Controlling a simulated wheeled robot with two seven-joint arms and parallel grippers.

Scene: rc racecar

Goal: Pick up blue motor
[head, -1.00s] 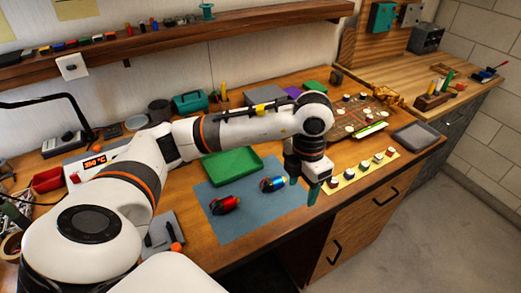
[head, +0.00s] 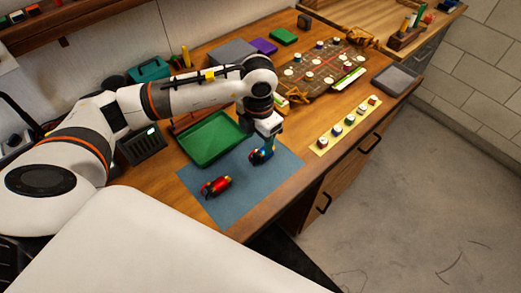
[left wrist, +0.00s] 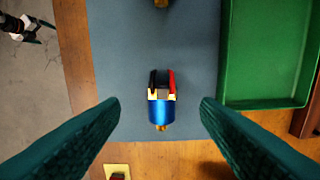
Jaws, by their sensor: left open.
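The blue motor (head: 258,157) lies on the blue-grey mat (head: 238,205), near the mat's far edge. In the left wrist view the blue motor (left wrist: 161,110) shows a blue body, a black and red end and a gold tip. My left gripper (head: 268,141) is open above it. In the left wrist view its two dark green fingers stand on either side of the motor with clear gaps. My right gripper (left wrist: 35,31) shows small at the top left of the left wrist view, over the floor. Its jaws are too small to judge.
A red motor (head: 216,187) lies on the mat, left of the blue one. A green tray (head: 209,140) stands beside the mat at the back. A yellow strip (head: 344,126) with several small parts lies to the right, near the table's front edge.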

